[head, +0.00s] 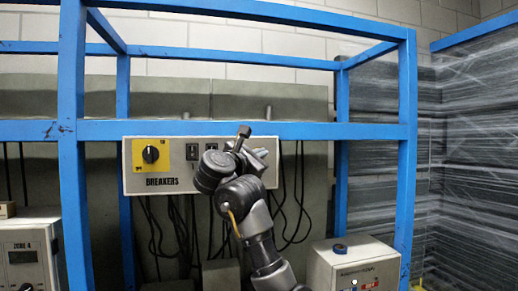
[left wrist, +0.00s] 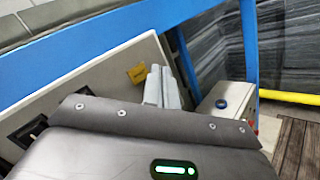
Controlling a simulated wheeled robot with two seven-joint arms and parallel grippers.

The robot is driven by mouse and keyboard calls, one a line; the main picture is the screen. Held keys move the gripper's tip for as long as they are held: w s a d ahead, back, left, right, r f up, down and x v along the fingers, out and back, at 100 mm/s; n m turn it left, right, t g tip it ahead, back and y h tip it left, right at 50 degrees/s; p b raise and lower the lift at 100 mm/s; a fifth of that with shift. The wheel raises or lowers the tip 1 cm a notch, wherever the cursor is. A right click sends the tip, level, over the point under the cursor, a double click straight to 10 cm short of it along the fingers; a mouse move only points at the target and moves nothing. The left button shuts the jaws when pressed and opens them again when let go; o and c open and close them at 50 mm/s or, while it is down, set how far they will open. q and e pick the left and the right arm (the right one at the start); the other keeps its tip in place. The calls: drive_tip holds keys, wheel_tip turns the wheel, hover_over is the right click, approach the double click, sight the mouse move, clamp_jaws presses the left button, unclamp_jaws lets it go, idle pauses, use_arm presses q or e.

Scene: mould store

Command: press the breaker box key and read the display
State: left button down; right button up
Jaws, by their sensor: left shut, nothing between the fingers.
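The breaker box (head: 158,183), a pale panel marked BREAKERS, hangs on the blue frame. It has a black rotary knob on a yellow plate (head: 150,153) and dark switches (head: 192,152). My left gripper (head: 262,153) is shut and empty in front of the box's right end, and my arm hides that part. In the left wrist view the closed fingertips (left wrist: 160,72) are beside a small yellow label (left wrist: 137,73) on the box face (left wrist: 118,92); I cannot tell whether they touch it. No key or display on this box is clearly visible. My right gripper is not in view.
Blue frame posts (head: 405,150) and a crossbar (head: 310,131) surround the box. Black cables (head: 300,205) hang below it. A box marked ZONE 4 (head: 35,240) stands at lower left. Another pale box (head: 335,270) with a blue tape roll (head: 340,248) stands at lower right.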

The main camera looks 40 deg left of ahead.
use_arm(q)
drive_tip(key=s+d+p, duration=0.1)
drive_tip(key=d+p, duration=0.1)
drive_tip(key=shift+s+d, duration=0.35)
drive_tip(key=shift+s, duration=0.05)
idle(0.6)
